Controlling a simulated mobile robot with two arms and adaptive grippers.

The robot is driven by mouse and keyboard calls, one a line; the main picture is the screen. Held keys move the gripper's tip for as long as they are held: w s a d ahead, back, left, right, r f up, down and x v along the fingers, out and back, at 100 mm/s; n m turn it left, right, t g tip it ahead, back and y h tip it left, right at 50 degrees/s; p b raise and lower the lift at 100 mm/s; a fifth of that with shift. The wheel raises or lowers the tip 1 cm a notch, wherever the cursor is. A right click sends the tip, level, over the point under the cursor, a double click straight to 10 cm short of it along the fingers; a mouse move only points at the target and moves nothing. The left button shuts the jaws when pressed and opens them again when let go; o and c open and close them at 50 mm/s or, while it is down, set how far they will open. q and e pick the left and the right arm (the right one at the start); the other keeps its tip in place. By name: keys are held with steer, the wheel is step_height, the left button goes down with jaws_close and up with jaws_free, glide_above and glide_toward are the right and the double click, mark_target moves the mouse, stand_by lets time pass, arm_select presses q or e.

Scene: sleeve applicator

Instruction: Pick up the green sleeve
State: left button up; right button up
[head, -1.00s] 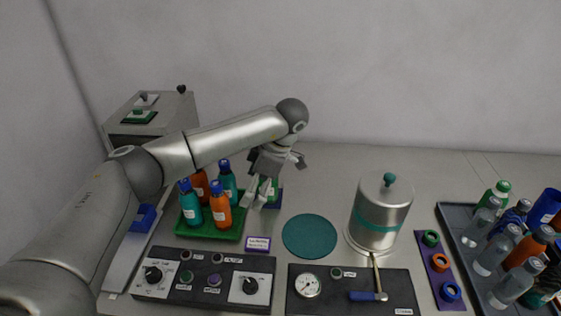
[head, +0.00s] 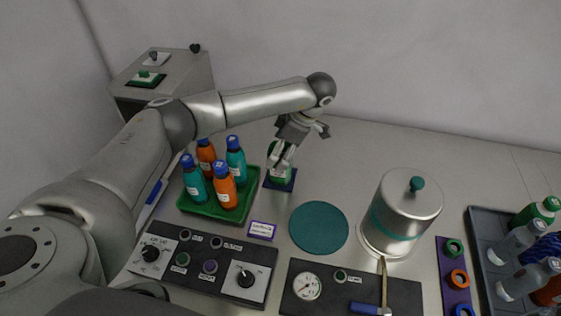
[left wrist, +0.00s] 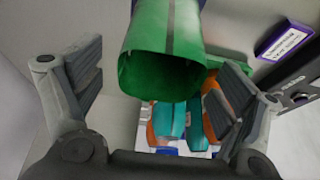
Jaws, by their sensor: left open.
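My left gripper (left wrist: 160,85) is open, one finger on each side of the sleeve in that view, with visible gaps between sleeve and fingers. It holds nothing. My right gripper is not in view.
A green tray (head: 213,212) of orange and teal bottles stands left of the sleeve. A teal disc (head: 318,228) and a steel pot (head: 403,212) are to the right. Control panels (head: 205,262) line the front. A grey tray (head: 478,225) of bottles is at far right.

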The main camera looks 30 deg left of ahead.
mark_target(276, 164)
arm_select(q)
steer(key=p+x, duration=0.1)
steer(key=x, duration=0.2)
steer(key=shift+f, duration=0.4)
steer(key=shift+a+f+p, duration=0.1)
steer(key=shift+f+p, duration=0.2)
steer(key=shift+f, duration=0.25)
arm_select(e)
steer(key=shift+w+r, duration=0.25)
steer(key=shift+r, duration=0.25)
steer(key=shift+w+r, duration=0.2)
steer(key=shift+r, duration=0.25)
arm_select(q)
steer(key=c, duration=0.5)
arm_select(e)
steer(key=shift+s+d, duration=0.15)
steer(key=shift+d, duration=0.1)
